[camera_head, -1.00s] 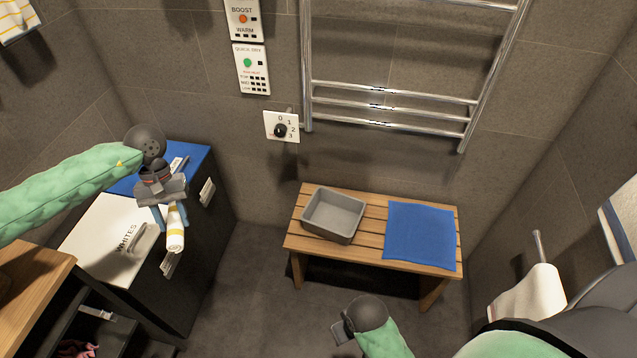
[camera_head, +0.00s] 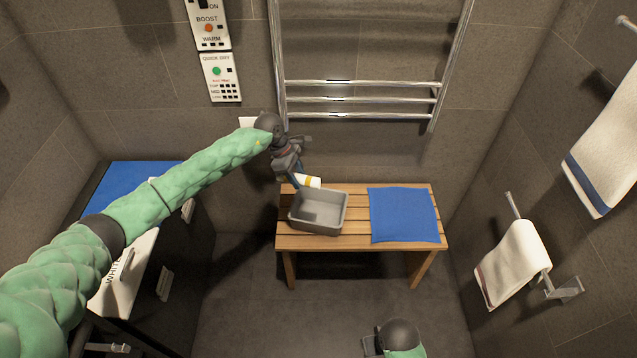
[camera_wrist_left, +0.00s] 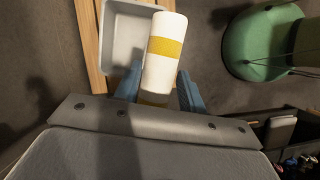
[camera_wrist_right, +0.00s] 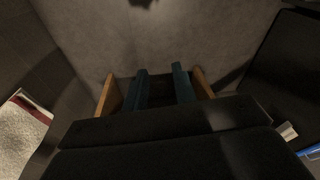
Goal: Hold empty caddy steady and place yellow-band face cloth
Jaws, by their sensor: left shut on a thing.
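The empty grey caddy (camera_head: 333,230) sits on the left part of the wooden bench. It also shows in the left wrist view (camera_wrist_left: 117,32). My left gripper (camera_head: 294,181) is shut on the rolled white face cloth (camera_head: 312,182) with a yellow band, at the caddy's back left edge. In the left wrist view the cloth (camera_wrist_left: 165,62) lies between the two blue fingers and overlaps the caddy's side in the picture. My right gripper (camera_wrist_right: 165,85) has its two fingers apart with nothing between them, low in front of the bench; in the head view only its back end shows at the bottom.
The wooden bench (camera_head: 290,242) carries a blue mat (camera_head: 404,214) to the right of the caddy. A towel rail (camera_head: 360,99) is on the wall behind. White towels (camera_head: 512,262) hang at the right. A cabinet with a blue top (camera_head: 135,180) stands at the left.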

